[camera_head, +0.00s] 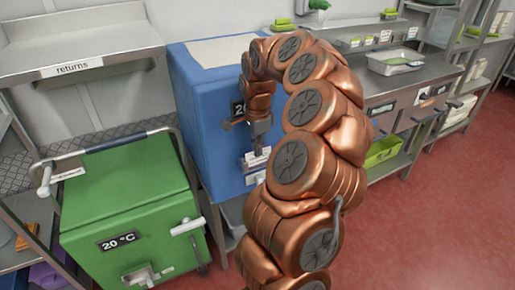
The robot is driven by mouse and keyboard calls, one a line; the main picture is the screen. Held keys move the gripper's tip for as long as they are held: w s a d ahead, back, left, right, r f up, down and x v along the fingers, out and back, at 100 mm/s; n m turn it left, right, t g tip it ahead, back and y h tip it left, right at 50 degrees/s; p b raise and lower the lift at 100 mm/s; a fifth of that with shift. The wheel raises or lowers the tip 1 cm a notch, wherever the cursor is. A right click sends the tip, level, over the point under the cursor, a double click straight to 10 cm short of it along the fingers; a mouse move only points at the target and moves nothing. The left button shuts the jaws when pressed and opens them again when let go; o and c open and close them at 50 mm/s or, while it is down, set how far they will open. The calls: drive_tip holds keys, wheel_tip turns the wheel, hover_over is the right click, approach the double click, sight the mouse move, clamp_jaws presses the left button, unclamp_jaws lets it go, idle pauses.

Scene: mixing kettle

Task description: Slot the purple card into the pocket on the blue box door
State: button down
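The blue box (205,130) stands at the back centre, its door facing forward. A dark label starting "20" (238,108) is on the door, partly hidden by my arm. My gripper (259,146) points down in front of the door, beside this label. A small whitish piece with a dark lower edge (257,158) shows just below the fingertips. I cannot tell whether it is a card, the pocket or part of both, or whether the gripper touches it. No clearly purple card shows. The fingers are too small to tell open from shut.
A green box (130,215) labelled 20 °C with a metal rail stands at the front left. A steel "returns" shelf (75,50) is above it. A steel counter (400,82) with a tray (396,61) is at the right. Red floor (430,220) is clear at lower right.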

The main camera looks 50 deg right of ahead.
idle(0.3)
drive_tip(key=c, duration=0.8)
unclamp_jaws()
drive_tip(key=shift+o, duration=0.2)
drive_tip(key=shift+r, duration=0.1)
drive_tip(key=shift+r, duration=3.45)
drive_tip(key=shift+c, duration=0.4)
